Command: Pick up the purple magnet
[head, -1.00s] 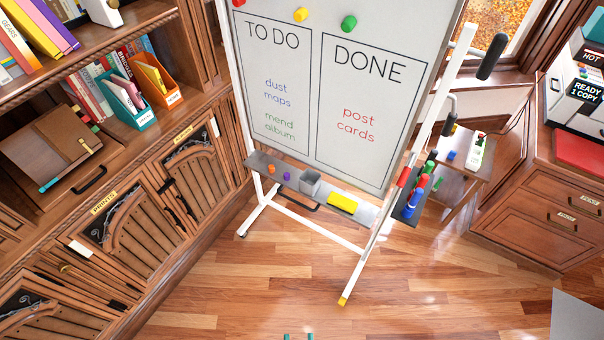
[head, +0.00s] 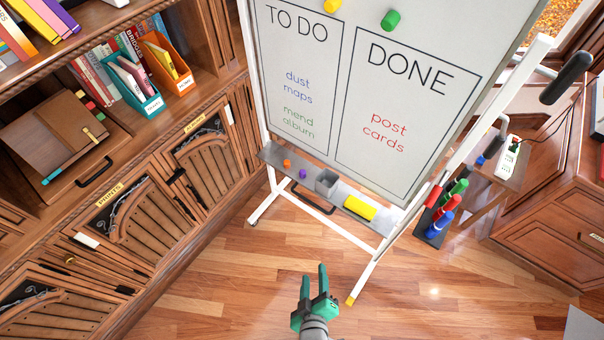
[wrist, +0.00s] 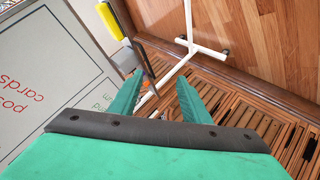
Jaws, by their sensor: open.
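The purple magnet (head: 303,173) sits on the left part of the grey tray (head: 268,152) under the whiteboard. It lies between an orange magnet (head: 287,163) and a small grey box (head: 327,182). My green gripper (head: 315,277) is open and empty above the floor, in front of and below the tray in the head view. In the wrist view its two fingers (wrist: 158,98) are spread and point toward the tray area. I cannot make out the purple magnet there.
A yellow eraser (head: 359,207) lies right of the box, also visible in the wrist view (wrist: 109,21). A marker holder (head: 437,216) hangs at the right leg. White stand legs (head: 366,275) reach the floor. A cabinet (head: 128,215) stands left. The floor in front is clear.

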